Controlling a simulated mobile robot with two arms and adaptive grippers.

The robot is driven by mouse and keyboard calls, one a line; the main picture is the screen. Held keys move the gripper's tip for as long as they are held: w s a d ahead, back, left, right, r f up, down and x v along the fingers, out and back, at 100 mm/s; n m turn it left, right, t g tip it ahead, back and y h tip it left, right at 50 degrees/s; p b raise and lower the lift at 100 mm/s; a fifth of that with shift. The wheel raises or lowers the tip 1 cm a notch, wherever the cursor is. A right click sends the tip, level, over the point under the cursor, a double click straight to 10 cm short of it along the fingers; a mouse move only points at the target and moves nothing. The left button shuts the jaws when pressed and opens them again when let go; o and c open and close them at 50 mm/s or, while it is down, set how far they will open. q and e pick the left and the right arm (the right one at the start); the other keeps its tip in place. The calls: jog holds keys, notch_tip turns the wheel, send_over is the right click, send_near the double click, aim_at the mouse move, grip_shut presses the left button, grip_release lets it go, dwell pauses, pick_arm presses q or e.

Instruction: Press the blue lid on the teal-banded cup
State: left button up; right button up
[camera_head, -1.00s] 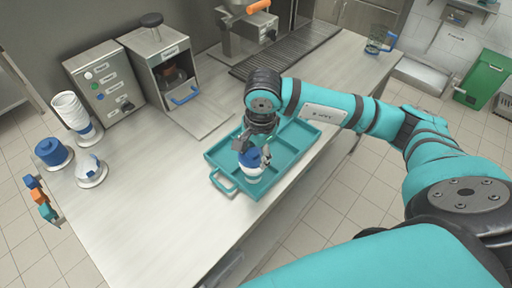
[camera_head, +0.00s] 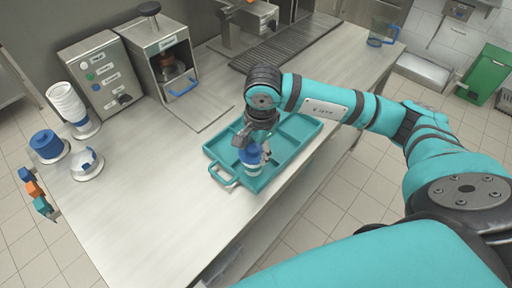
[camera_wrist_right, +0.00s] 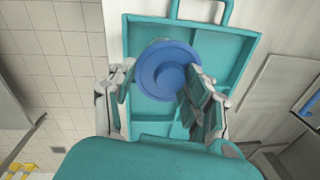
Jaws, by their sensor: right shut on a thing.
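A blue lid (camera_head: 250,153) sits at the top of the teal-banded cup (camera_head: 253,170), which stands in the near-left part of the teal tray (camera_head: 224,182). My right gripper (camera_head: 252,148) is over the cup with its fingers on both sides of the lid. In the right wrist view, the round blue lid (camera_wrist_right: 166,72) lies between the fingertips of my right gripper (camera_wrist_right: 160,82), shut on it. The lid covers most of the cup there, so I cannot tell whether it is fully seated. My left gripper is out of view.
At the left stand a stack of white cups (camera_head: 66,102), a stack of blue lids (camera_head: 46,144) and a white dome-shaped item (camera_head: 87,161). A control box (camera_head: 101,76) and a machine (camera_head: 166,57) stand behind. A clear jug (camera_head: 380,33) is far right. The counter's front left is clear.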

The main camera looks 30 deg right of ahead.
jog(key=shift+f+b, duration=0.35)
jog(key=shift+b, duration=0.1)
dwell(0.5)
jog(key=o, duration=0.7)
jog(key=shift+o, duration=0.2)
jog(key=shift+r, duration=0.35)
notch_tip(320, 180, up, 11)
jog(key=s, duration=0.1)
jog(key=shift+s+r, duration=0.15)
jog(key=shift+d, duration=0.1)
